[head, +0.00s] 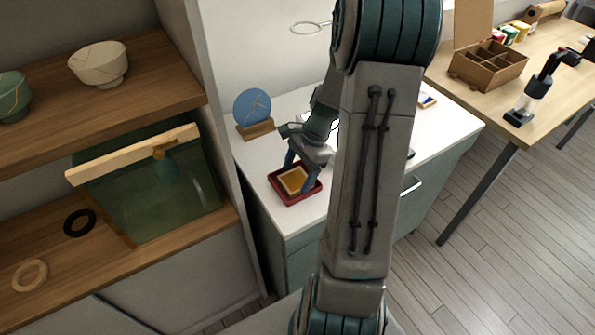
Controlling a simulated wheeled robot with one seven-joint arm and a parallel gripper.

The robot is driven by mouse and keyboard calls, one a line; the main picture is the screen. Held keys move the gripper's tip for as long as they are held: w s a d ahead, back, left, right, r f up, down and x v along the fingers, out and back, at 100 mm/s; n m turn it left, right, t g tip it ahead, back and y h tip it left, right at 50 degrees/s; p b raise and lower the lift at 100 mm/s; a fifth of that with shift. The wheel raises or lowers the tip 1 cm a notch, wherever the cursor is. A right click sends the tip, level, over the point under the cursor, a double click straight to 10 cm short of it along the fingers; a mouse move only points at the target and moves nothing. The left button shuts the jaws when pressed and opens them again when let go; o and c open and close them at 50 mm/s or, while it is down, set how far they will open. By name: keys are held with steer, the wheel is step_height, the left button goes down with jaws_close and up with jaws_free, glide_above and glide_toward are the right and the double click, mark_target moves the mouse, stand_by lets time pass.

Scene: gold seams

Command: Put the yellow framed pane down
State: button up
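The yellow framed pane (293,180) shows as a small golden square with a paler rim. It is in or just over a dark red tray (284,199) at the left front of the white counter. My gripper (298,174) points down at the pane from above. Its two fingers are spread apart, one at the pane's far left side and one at its right. I cannot tell whether the fingers touch the pane's edges or stand clear of them, nor whether the pane rests on the tray floor.
A blue disc with gold seams (253,107) stands on a wooden base behind the tray. Left, a wooden shelf (150,75) holds bowls, rings and a glass-fronted case (165,190). My arm hides much of the counter. A desk (550,100) with a compartment box (487,66) stands right.

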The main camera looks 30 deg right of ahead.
steer(key=shift+r, duration=0.1)
steer(key=shift+r+p, duration=0.3)
steer(key=v, duration=1.2)
steer(key=s+a+r+n+t+h, duration=0.1)
steer(key=s+a+r+n+h, duration=0.1)
steer(key=s+a+n, duration=0.4)
steer(key=s+a+r+n+t+h, duration=0.2)
steer(key=s+a+n, duration=0.4)
steer(key=a+n, duration=0.5)
steer(key=shift+s+a+r+h, duration=0.2)
steer(key=shift+a+r+h, duration=0.15)
steer(key=shift+r, duration=0.15)
